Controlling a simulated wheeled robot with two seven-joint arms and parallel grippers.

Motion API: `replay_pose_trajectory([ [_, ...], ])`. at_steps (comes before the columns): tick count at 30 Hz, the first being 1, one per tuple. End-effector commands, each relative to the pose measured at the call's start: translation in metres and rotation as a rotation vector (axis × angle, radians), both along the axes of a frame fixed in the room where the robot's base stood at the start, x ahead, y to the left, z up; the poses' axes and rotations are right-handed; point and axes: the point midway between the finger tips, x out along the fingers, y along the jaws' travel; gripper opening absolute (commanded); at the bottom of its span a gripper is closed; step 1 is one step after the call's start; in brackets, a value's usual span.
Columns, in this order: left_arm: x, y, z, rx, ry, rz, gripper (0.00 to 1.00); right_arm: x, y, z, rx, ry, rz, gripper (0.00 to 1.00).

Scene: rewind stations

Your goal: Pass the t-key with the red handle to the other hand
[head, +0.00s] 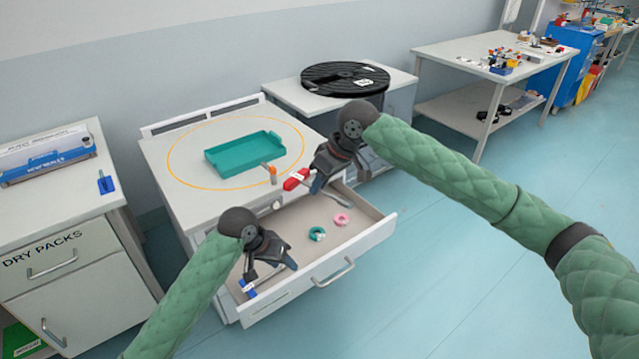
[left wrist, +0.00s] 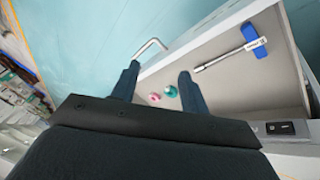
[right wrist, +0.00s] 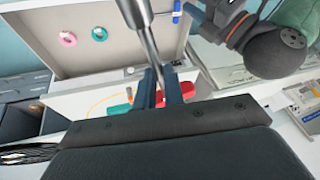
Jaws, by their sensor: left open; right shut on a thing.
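The t-key with the red handle (head: 295,179) is in my right gripper (head: 318,186), above the back edge of the open drawer. In the right wrist view its metal shaft (right wrist: 143,32) runs up from between the fingers, and a bit of red shows between them. My left gripper (head: 270,272) is open and empty, lower and to the left, over the left part of the drawer. A blue-handled t-key (left wrist: 256,40) lies in the drawer, and part of it shows near the left gripper in the head view (head: 248,288). The two grippers are apart.
The open drawer (head: 365,233) also holds a pink ring (head: 341,219) and a teal ring (head: 317,234). A teal tray (head: 245,155) and a small orange-and-grey piece (head: 269,172) are on the cabinet top. A black reel (head: 345,78) lies on a stand behind.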

Motion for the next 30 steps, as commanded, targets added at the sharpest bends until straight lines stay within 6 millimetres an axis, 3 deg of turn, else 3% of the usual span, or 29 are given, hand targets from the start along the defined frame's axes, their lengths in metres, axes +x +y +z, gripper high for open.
replay_pose_trajectory([
  [6, -0.055, -0.007, -0.037, -0.005, -0.009, 0.010, 0.45, 0.000, 0.000, 0.000, 0.000, 0.000, 0.000, 0.00],
  [16, -0.136, -0.002, -0.076, 0.016, -0.021, 0.054, 0.45, 0.000, 0.000, 0.000, 0.000, 0.000, 0.000, 0.00],
  [30, -0.258, 0.036, -0.109, 0.116, 0.001, 0.157, 0.45, 0.000, 0.000, 0.000, 0.000, 0.000, 0.000, 0.00],
])
